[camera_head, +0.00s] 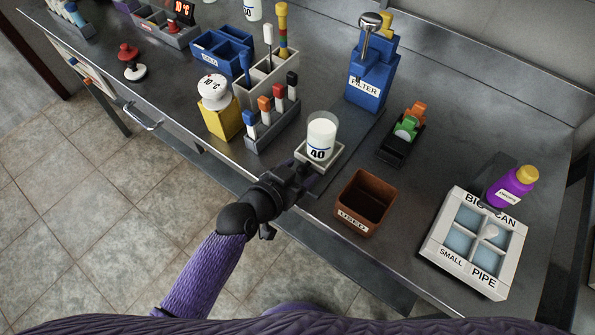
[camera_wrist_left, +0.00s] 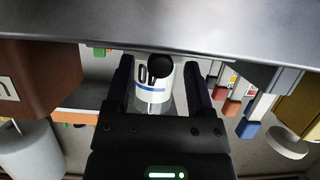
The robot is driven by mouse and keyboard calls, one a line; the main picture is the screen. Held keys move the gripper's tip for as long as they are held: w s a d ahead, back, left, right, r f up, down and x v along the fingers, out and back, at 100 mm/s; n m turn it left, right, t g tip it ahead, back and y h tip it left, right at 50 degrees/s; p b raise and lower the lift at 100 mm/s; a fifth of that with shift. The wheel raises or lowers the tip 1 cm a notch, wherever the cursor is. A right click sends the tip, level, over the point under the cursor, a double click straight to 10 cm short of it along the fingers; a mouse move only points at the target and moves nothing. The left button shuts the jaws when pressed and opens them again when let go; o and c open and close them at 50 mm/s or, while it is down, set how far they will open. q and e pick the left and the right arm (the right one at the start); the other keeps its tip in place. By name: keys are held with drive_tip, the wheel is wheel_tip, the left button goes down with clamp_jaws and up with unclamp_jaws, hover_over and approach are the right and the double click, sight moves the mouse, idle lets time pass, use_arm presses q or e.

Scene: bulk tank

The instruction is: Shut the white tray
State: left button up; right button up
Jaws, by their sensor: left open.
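The white tray (camera_head: 337,153) is a small, shallow pale tray near the front edge of the metal bench in the head view. A clear-and-white cup marked 40 (camera_head: 321,136) stands upright on it. My left gripper (camera_head: 304,172) is at the tray's near side, with its jaws open. In the left wrist view the cup (camera_wrist_left: 152,82) appears upside down beyond and between the open fingers (camera_wrist_left: 161,72). A round black thing overlaps the cup there; I cannot tell what it is. Whether the fingers touch the tray is unclear. My right gripper is not in view.
A brown USED box (camera_head: 365,204) stands close right of the tray. A rack of coloured-capped sticks (camera_head: 273,125) stands close left. The blue FILTER unit (camera_head: 372,82) is behind, with a black holder (camera_head: 401,140) to the right. A white compartment box (camera_head: 474,246) is farther right.

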use_arm(q)
clamp_jaws()
idle(1.3)
